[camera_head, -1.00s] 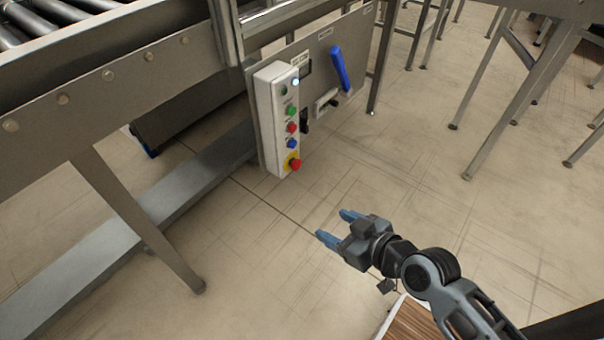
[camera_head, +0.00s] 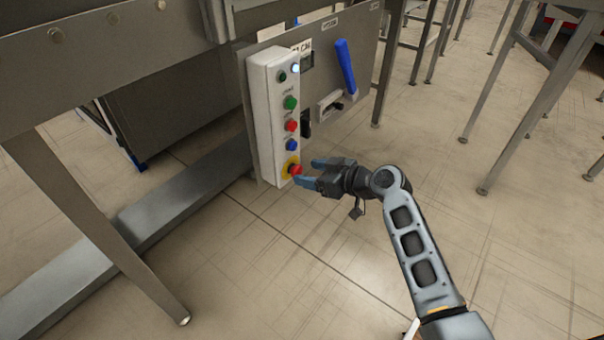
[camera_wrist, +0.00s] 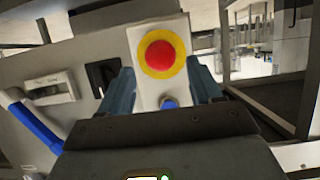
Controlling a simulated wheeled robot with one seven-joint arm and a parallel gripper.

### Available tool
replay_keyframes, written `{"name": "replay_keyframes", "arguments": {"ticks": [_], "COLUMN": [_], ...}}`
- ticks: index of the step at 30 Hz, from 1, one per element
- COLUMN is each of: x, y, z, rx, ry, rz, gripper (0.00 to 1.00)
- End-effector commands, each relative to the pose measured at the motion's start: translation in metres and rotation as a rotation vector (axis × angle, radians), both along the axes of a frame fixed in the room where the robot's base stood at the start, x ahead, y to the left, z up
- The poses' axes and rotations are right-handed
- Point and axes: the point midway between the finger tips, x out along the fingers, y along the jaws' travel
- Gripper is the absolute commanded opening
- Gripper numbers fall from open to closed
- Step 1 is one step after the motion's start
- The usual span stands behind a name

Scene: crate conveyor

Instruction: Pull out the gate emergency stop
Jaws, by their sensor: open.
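The emergency stop is a red mushroom button (camera_head: 294,170) on a yellow ring at the bottom of a white control box (camera_head: 262,118). In the wrist view the red button (camera_wrist: 160,56) lies just beyond the fingertips, between their lines. My gripper (camera_head: 309,172) is open and empty, with its blue fingers pointing at the button. In the head view the fingertips are beside or close to the button; I cannot tell whether they touch it. In the wrist view, a blue button (camera_wrist: 169,102) shows between the fingers.
Above the stop sit a blue button (camera_head: 291,145), a red button (camera_head: 291,126) and a green button (camera_head: 290,103). A blue lever (camera_head: 345,68) and a grey handle (camera_head: 331,104) are on the panel to the right. A conveyor leg (camera_head: 95,230) stands at left. The floor in front is clear.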

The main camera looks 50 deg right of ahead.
Motion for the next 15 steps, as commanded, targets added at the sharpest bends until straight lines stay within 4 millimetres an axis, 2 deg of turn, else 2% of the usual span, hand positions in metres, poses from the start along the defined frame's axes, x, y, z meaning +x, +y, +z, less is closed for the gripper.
{"name": "replay_keyframes", "arguments": {"ticks": [6,15], "x": [0.026,0.033], "y": [0.001,0.002], "z": [-0.011,-0.014], "rx": [0.000,0.000], "ry": [0.000,0.001], "rz": [0.001,0.000], "gripper": [0.64,0.64]}}
